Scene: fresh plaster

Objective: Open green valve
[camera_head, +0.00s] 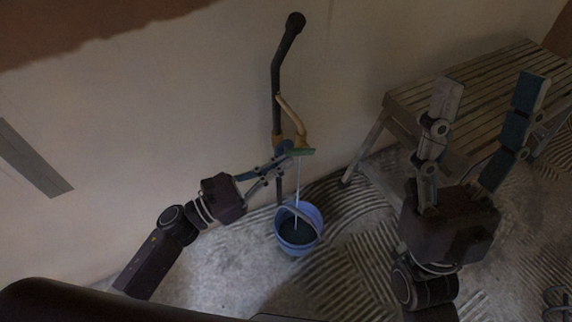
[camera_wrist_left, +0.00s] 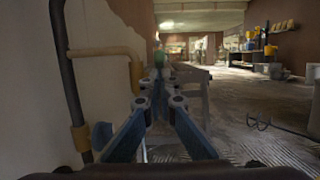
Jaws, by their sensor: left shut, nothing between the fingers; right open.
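The green valve handle (camera_head: 303,152) sits on a tap at the end of a tan pipe (camera_head: 291,113) by the wall. A thin pale stream runs from below it towards the blue bucket (camera_head: 310,216) on the floor. My left gripper (camera_head: 285,153) is shut and empty, its tips right at the handle; I cannot tell whether they touch it. My right gripper (camera_head: 489,95) is wide open and empty, off to the right.
A dark pipe (camera_head: 276,90) rises along the plaster wall behind the tap. A slatted wooden bench (camera_head: 410,98) stands at the right, partly behind my right gripper. The grooved floor around the bucket (camera_head: 345,255) is mostly clear.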

